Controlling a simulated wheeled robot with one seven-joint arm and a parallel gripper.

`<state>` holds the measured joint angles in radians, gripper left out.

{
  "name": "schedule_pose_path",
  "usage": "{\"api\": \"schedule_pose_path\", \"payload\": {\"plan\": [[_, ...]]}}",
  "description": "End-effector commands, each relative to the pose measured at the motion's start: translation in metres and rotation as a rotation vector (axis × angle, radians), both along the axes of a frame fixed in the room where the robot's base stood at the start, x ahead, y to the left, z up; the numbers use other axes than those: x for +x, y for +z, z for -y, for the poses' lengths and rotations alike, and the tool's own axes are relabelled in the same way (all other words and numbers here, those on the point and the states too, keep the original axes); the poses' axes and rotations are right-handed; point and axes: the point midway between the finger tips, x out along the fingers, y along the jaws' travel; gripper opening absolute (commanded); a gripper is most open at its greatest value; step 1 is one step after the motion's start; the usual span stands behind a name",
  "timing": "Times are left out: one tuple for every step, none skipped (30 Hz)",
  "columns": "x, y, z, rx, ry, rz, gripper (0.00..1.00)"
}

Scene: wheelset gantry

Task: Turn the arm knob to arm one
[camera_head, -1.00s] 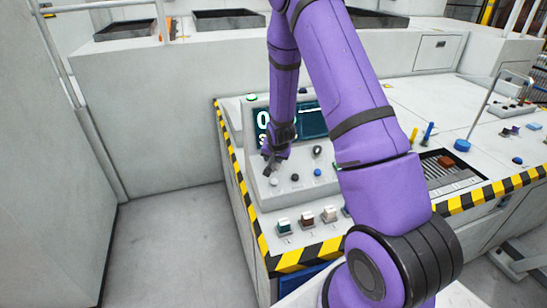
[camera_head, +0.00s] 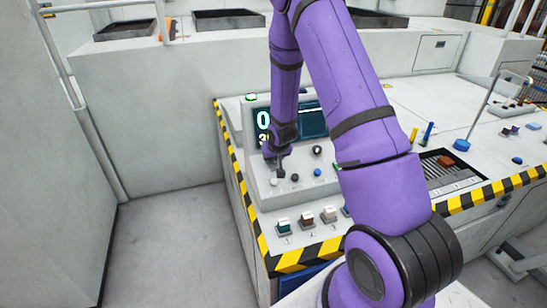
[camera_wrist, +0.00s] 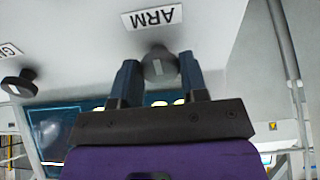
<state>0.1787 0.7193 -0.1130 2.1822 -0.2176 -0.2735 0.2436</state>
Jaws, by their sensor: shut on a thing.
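The arm knob (camera_wrist: 159,66) is a grey round knob with a pale mark on its face. It sits beside the ARM label (camera_wrist: 152,17), which appears upside down in the wrist view. My gripper (camera_wrist: 160,80) has its two dark blue-grey fingers on either side of the knob and is shut on it. In the head view my gripper (camera_head: 281,168) is at the left part of the sloped console panel (camera_head: 262,186). There the gripper hides the arm knob, and its setting cannot be read.
A second black knob (camera_wrist: 19,84) sits at the left in the wrist view, by a partly cut-off label. A display (camera_head: 313,121) stands behind the gripper. Small round controls, including a blue one (camera_head: 318,172), lie just in front. Several push buttons (camera_head: 306,218) line the console's front.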

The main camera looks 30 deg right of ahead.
Motion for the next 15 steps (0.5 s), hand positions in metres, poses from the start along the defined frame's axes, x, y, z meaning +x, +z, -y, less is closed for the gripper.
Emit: {"api": "schedule_pose_path", "payload": {"plan": [[-0.0001,-0.0001,-0.0001,0.0,0.001,-0.001,0.17],[-0.0001,-0.0001,-0.0001,0.0,0.001,-0.001,0.17],[-0.0001,-0.0001,-0.0001,0.0,0.001,-0.001,0.17],[-0.0001,-0.0001,-0.0001,0.0,0.0,-0.001,0.17],[-0.0001,-0.0001,-0.0001,0.0,0.0,0.0,0.17],[-0.0001,-0.0001,-0.0001,0.0,0.0,0.0,0.17],[-0.0001,-0.0001,-0.0001,0.0,0.0,0.0,0.47],[-0.0001,-0.0001,-0.0001,0.0,0.0,0.0,0.54],[-0.0001,0.0,0.0,0.0,0.0,0.0,0.63],[-0.0001,0.0,0.0,0.0,0.0,0.0,0.65],[-0.0001,0.0,0.0,0.0,0.0,0.0,0.65],[0.0,0.0,0.0,0.0,-0.001,0.0,0.65],[0.0,0.0,0.0,0.0,-0.001,0.0,0.65],[0.0,0.0,0.0,0.0,-0.001,0.0,0.65],[0.0,0.0,0.0,0.0,-0.001,0.0,0.65]]}}
